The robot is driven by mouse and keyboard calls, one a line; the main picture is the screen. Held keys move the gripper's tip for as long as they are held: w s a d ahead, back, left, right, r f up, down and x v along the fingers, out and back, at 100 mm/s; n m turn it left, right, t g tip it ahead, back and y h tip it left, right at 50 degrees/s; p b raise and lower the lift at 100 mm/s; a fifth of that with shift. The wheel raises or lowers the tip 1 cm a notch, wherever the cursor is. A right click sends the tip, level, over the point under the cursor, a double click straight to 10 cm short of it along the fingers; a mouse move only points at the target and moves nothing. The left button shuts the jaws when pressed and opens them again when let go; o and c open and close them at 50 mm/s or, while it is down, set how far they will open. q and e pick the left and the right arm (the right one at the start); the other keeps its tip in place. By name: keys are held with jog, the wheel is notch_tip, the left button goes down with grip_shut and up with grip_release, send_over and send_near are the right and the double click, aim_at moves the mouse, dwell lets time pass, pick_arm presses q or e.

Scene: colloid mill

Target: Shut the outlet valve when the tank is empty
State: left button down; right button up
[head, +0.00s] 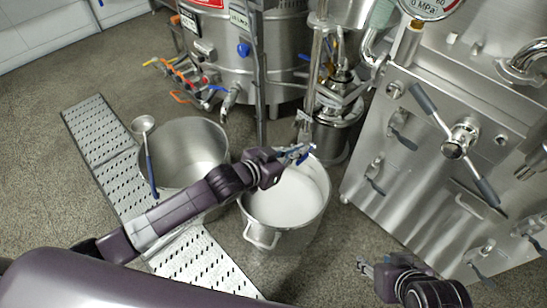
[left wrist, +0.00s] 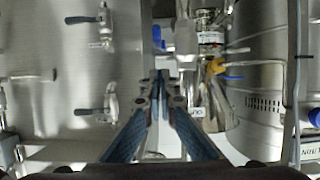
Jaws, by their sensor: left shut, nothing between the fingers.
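My left gripper (head: 299,153) is shut and empty, above the back rim of a steel pot (head: 262,236) holding white liquid (head: 285,200). A steel outlet pipe (head: 304,127) stands right behind its fingertips. In the left wrist view the shut fingers (left wrist: 163,82) point toward a blue handle (left wrist: 157,38) on a vertical steel pipe; whether they touch is unclear. I cannot tell for certain that this is the outlet valve, or its position. The tank's inside is hidden. My right gripper (head: 366,268) is low at the right, away from the pots; its finger opening is unclear.
A second steel pot (head: 186,140) with a ladle (head: 145,140) stands left on a perforated strip (head: 90,130). A steel cabinet (head: 425,170) with several valve handles stands right. A round steel vessel (head: 235,70) with valves is behind.

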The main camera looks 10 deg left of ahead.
pick_arm(q)
jog(key=shift+r+p, duration=0.4)
jog(key=shift+r, duration=0.2)
jog(key=f+p+v, duration=0.1)
jog(key=p+v, duration=0.1)
jog(key=v, duration=0.7)
jog(key=shift+s+a, duration=0.35)
jog(key=shift+s, duration=0.15)
pick_arm(e)
jog(key=shift+s+d+f+g, duration=0.3)
jog(key=shift+s+f+g, duration=0.25)
jog(key=shift+s+f, duration=0.4)
jog(key=shift+s+d+f+g, duration=0.25)
jog(key=shift+s+f+g, duration=0.3)
jog(key=shift+s+f, duration=0.35)
